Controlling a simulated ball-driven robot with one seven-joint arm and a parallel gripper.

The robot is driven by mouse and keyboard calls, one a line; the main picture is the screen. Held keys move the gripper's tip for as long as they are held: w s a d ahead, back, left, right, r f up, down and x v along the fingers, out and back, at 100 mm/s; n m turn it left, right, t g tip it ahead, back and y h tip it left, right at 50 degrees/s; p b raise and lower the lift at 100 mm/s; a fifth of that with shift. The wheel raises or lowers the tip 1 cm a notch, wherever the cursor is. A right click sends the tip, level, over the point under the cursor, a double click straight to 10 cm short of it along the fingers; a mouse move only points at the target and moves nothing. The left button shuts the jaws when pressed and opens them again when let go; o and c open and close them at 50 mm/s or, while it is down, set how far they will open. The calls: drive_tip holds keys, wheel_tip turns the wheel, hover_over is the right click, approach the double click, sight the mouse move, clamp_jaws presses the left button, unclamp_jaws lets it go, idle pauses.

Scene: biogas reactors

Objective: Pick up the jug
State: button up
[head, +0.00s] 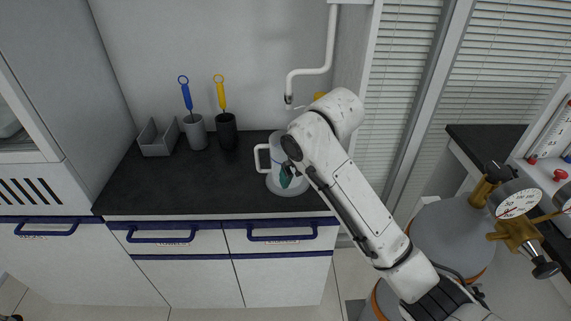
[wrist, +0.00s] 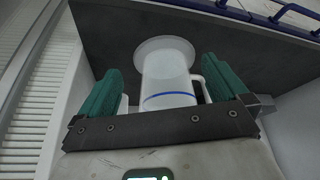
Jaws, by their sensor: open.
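The jug (wrist: 168,88) is white with a thin blue line around its body and a side handle. In the head view the jug (head: 263,158) shows its handle at the left, and my arm hides much of its body. It stands at the counter's right end, over a round white base or dish (wrist: 150,48). My gripper (head: 288,177) is open at the jug. In the wrist view its green fingers lie on either side of the jug, with the handle close to the right finger. I cannot tell whether either finger touches it.
The dark counter (head: 185,186) has free room left of the jug. A grey cup (head: 196,133) with a blue tool, a black cup (head: 226,132) with a yellow tool and a grey divided holder (head: 157,139) stand at the back. A white pipe (head: 311,71) hangs above the jug.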

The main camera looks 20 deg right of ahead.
sight(280, 160)
drive_tip(key=w, duration=0.6)
drive_tip(key=w+f, duration=0.1)
drive_tip(key=w, duration=0.2)
drive_tip(key=shift+w+a, duration=0.3)
drive_tip(key=shift+a, duration=0.1)
drive_tip(key=c, duration=1.1)
drive_tip(key=shift+c, duration=1)
drive_tip(key=shift+r, duration=0.15)
